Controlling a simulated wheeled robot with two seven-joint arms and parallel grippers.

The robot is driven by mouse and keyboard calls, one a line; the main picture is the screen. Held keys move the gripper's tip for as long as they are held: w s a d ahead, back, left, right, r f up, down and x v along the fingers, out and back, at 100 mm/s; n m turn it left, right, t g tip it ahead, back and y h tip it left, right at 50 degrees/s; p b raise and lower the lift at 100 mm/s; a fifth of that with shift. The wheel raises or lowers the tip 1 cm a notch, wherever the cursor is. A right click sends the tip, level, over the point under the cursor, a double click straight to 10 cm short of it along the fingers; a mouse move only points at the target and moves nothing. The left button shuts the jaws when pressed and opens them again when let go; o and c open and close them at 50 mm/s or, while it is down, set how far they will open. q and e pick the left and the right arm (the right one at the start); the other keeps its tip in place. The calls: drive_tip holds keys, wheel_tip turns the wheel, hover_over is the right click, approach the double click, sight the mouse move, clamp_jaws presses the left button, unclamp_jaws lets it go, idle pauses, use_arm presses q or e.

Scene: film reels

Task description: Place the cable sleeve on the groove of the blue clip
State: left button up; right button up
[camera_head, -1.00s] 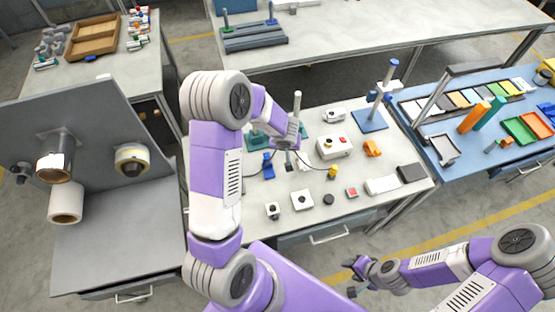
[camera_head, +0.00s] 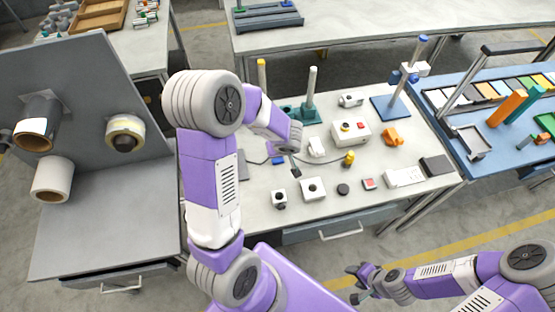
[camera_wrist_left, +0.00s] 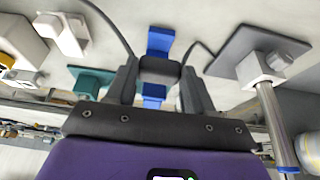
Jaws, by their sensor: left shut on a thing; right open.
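In the left wrist view the dark cable sleeve (camera_wrist_left: 160,69) lies crosswise between the fingers of my left gripper (camera_wrist_left: 160,78), which is shut on it. A dark cable runs off from each side of it. The blue clip (camera_wrist_left: 158,40) shows above and below the sleeve, so the sleeve lines up across its middle. The groove is hidden, and I cannot tell whether the sleeve touches it. In the head view only a small part of the blue clip (camera_head: 277,160) shows beside my left wrist. My right gripper (camera_head: 353,283) is open and empty, away from the bench.
A yellow-topped part (camera_head: 348,159), a white control box (camera_head: 350,132) and an orange part (camera_head: 393,137) stand right of the left gripper. Teal-based posts (camera_head: 308,112) stand behind. A grey plate with a metal post (camera_wrist_left: 262,68) is close in the left wrist view.

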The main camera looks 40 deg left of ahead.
sight(278, 161)
use_arm(q)
wheel_tip(278, 161, down, 6)
drive_tip(key=b, duration=0.3)
drive_tip(key=shift+f, duration=0.15)
drive_tip(key=shift+w+a, duration=0.15)
drive_tip(key=shift+a, duration=0.1)
drive_tip(key=shift+w+a, duration=0.95)
drive_tip(key=shift+a, duration=0.2)
drive_tip(key=shift+w+a+f+b, duration=0.2)
drive_tip(key=shift+f+b, duration=0.2)
drive_tip(key=shift+b, duration=0.25)
drive_tip(key=shift+f, duration=0.2)
drive_tip(key=shift+d, duration=0.1)
